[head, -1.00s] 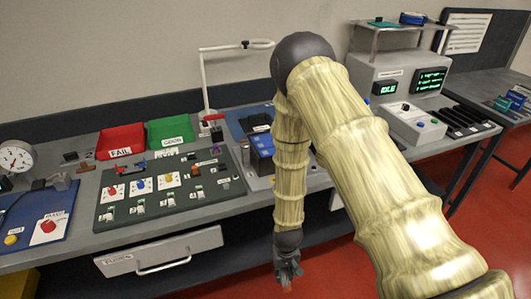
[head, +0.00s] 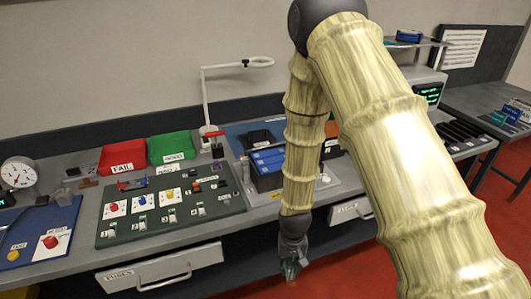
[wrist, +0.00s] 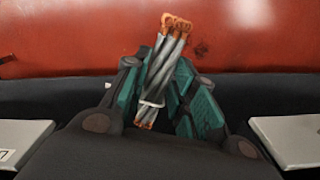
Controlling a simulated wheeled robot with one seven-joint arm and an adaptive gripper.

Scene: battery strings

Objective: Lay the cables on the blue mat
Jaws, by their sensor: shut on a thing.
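My gripper (head: 291,262) hangs low in front of the bench, in the gap between two drawer fronts. In the wrist view my gripper (wrist: 166,98) has its green-padded fingers shut on a bundle of grey cables (wrist: 165,68) with copper lug ends. A white band wraps the bundle, which stands slightly tilted between the fingers. A blue mat-like surface (head: 240,128) lies at the back of the bench, behind the blue-topped battery block (head: 267,160); dark items sit on it and part is hidden. Another blue panel (head: 65,217) lies at the far left with a red and a yellow knob.
A dark green switch board (head: 120,236), a red bin (head: 122,158) and a green bin (head: 170,148) occupy the bench's left half. A lamp (head: 204,95) stands at the back. A drawer (head: 160,270) lies left of my gripper. Red floor shows below.

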